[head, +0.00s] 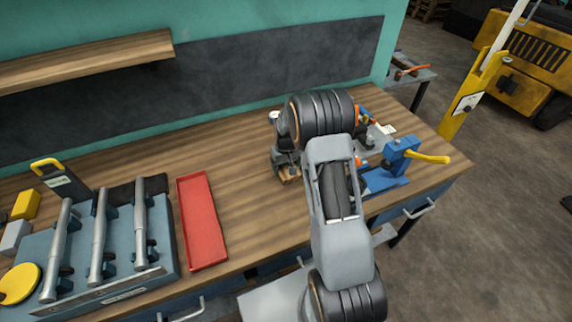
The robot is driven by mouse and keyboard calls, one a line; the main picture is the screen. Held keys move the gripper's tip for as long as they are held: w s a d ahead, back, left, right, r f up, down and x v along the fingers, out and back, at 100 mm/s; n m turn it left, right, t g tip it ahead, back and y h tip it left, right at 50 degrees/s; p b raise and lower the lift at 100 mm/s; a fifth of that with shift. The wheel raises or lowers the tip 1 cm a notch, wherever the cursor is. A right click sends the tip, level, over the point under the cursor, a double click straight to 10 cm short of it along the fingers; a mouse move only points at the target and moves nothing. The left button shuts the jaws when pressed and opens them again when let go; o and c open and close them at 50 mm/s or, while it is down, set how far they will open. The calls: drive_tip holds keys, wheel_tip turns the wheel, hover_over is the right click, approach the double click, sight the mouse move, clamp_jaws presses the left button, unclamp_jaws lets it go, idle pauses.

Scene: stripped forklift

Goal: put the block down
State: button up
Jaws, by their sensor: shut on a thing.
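My gripper (287,168) is at the middle of the wooden workbench, partly hidden behind my own arm. It is shut on a small brown wood-coloured block (289,177). Only the lower part of the block shows below the jaws. The block is at or just above the bench top (245,150); I cannot tell whether it touches.
A red tray (201,222) lies left of the gripper, empty. Further left, a grey-blue rack (82,265) holds metal bars. A blue vise (397,158) with a yellow handle stands at the right. Bare bench lies between tray and gripper.

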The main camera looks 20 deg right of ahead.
drive_tip(key=shift+f, duration=0.25)
drive_tip(key=o, duration=0.9)
drive_tip(key=shift+f, duration=0.1)
